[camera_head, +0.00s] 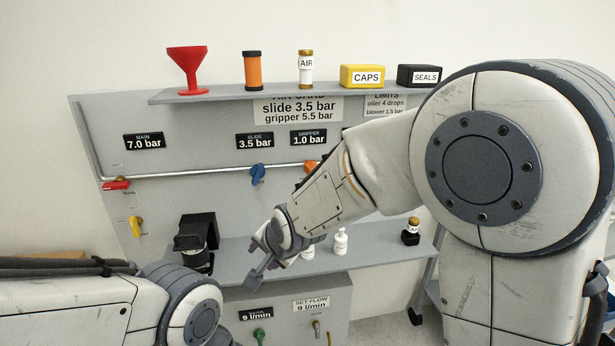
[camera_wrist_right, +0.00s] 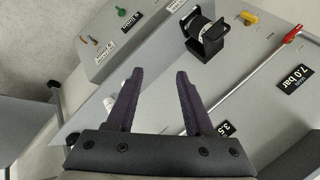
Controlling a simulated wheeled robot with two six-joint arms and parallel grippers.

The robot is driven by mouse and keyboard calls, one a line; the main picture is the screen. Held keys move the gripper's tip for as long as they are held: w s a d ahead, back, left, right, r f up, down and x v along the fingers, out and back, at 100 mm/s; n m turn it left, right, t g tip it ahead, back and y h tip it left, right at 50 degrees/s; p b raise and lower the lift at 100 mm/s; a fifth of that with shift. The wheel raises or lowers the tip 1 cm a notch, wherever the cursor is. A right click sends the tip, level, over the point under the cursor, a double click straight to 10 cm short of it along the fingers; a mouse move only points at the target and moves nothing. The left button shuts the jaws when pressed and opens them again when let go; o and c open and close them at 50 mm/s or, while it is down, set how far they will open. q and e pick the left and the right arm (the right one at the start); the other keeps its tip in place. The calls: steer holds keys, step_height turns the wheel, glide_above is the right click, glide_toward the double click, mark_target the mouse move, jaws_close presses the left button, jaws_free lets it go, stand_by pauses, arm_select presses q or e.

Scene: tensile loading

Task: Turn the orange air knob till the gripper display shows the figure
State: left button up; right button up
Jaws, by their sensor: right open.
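The orange air knob (camera_head: 309,166) sits on the grey panel's pipe, partly hidden behind my right arm. The gripper display (camera_head: 308,137) above it reads 1.0 bar. The card (camera_head: 298,110) on the panel reads slide 3.5 bar and gripper 5.5 bar. My right gripper (camera_head: 262,275) is below and left of the knob, in front of the lower shelf, and apart from the knob. In the right wrist view my right gripper (camera_wrist_right: 158,78) is open with nothing between its fingers. The orange knob does not show there. My left arm enters at lower left; its gripper is out of view.
The blue slide knob (camera_head: 257,174) is left of the orange knob, under the 3.5 bar display (camera_head: 255,141). A black device (camera_head: 197,240) stands on the lower shelf, left of my right gripper. White bottles (camera_head: 340,240) stand to its right. A red handle (camera_head: 116,185) is at left.

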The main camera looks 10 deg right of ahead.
steer(key=w+d+m+t, duration=0.35)
steer(key=w+m, duration=0.35)
steer(key=w, duration=0.5)
steer(key=m+t+h+b, duration=0.25)
steer(key=m+t, duration=0.45)
steer(key=m, duration=0.7)
glide_toward(313, 172)
steer(key=shift+h, duration=0.35)
steer(key=shift+w+a+p, duration=0.1)
steer(key=shift+w+p, duration=0.7)
steer(key=shift+w, duration=1.35)
steer(key=shift+w+a+p, duration=0.15)
steer(key=shift+w+p, duration=0.6)
steer(key=shift+w, duration=1.45)
jaws_close()
